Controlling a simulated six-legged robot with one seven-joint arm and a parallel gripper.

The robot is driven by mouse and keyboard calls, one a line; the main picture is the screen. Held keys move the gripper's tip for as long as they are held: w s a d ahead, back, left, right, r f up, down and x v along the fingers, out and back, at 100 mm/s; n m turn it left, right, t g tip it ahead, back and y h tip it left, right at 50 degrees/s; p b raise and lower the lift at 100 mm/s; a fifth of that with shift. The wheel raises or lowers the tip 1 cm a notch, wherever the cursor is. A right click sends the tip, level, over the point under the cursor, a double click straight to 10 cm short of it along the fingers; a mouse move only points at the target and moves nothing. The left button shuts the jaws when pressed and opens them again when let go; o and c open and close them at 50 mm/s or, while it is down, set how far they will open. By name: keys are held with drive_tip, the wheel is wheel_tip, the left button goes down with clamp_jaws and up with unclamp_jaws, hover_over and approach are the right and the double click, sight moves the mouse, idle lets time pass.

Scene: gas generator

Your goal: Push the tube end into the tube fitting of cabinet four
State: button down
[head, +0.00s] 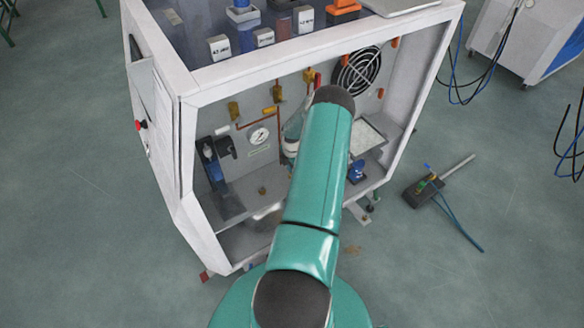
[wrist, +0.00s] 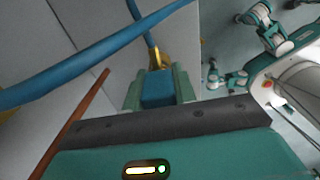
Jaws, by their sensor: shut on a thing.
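In the wrist view, my gripper (wrist: 158,88) is shut on a blue piece between its two green fingers. It looks like part of the blue tube, but its end cannot be made out. A brass-yellow fitting (wrist: 159,59) sits just beyond the fingertips, close to the held piece; whether they touch is unclear. A blue tube (wrist: 95,62) crosses the upper left, and a thinner blue length comes down to the fitting. In the head view, my arm reaches into an open white cabinet (head: 186,150) and hides my gripper. No cabinet number is readable.
A copper pipe (wrist: 75,120) runs close on the left in the wrist view. A black tool (head: 424,190) lies on the floor at right.

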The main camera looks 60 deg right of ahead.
drive_tip(key=c, duration=1.1)
unclamp_jaws()
drive_tip(key=shift+f, duration=0.1)
drive_tip(key=shift+o, duration=0.2)
wheel_tip(320, 180, up, 14)
drive_tip(key=shift+s+f, duration=0.1)
drive_tip(key=shift+s, duration=0.05)
